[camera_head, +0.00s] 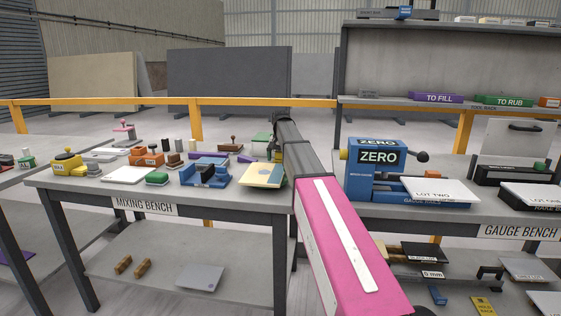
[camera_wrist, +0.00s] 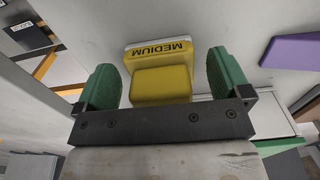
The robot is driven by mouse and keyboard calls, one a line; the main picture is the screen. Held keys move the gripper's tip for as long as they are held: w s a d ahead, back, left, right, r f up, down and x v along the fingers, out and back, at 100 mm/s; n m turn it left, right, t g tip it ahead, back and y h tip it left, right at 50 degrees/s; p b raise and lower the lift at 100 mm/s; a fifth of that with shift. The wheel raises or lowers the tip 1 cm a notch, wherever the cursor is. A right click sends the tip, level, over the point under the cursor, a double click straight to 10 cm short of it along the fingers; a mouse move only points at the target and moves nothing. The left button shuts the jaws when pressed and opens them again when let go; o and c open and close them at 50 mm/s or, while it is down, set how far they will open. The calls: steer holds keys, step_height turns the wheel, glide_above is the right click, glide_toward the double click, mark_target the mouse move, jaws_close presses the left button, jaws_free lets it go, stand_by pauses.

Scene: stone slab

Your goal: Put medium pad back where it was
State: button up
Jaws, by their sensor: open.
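The medium pad (camera_wrist: 161,83) is a yellow block with a black MEDIUM label on a yellow, white-edged part. It shows in the wrist view against a pale grey surface. My gripper (camera_wrist: 166,75) is open, with one green finger on each side of the pad and a visible gap to both. The fingers do not appear to touch it. In the head view my pink and grey arm reaches toward the right end of the mixing bench (camera_head: 182,212). I cannot make out the pad there, and my arm hides part of that area.
A yellow board (camera_head: 263,175) lies at the mixing bench's right edge beside my arm. The blue ZERO gauge (camera_head: 376,160) stands right of my arm. A purple item (camera_wrist: 291,50) is near the right finger.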

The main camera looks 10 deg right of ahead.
step_height(320, 180, up, 11)
steer(key=shift+f, duration=0.1)
stand_by(0.5)
